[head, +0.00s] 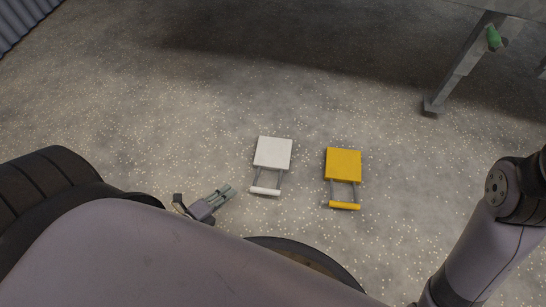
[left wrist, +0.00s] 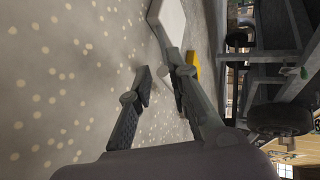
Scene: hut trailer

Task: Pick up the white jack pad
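The white jack pad (head: 273,153) lies flat on the floor in the middle of the head view. Its two thin rods and white handle bar (head: 265,191) point toward me. My left gripper (head: 230,191) is low, left of the handle, with its fingers pointing toward it and a gap between. In the left wrist view its two fingers (left wrist: 160,75) stand apart with nothing between them. There the white pad (left wrist: 170,18) shows beyond the fingertips, and its handle is mostly hidden behind a finger. My right gripper is out of view.
A yellow jack pad (head: 343,164) with a yellow handle lies right of the white one, with a gap between. A grey trailer leg (head: 462,65) with a green grip (head: 493,37) stands at upper right. A corrugated wall (head: 22,17) is at upper left. The speckled floor is otherwise clear.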

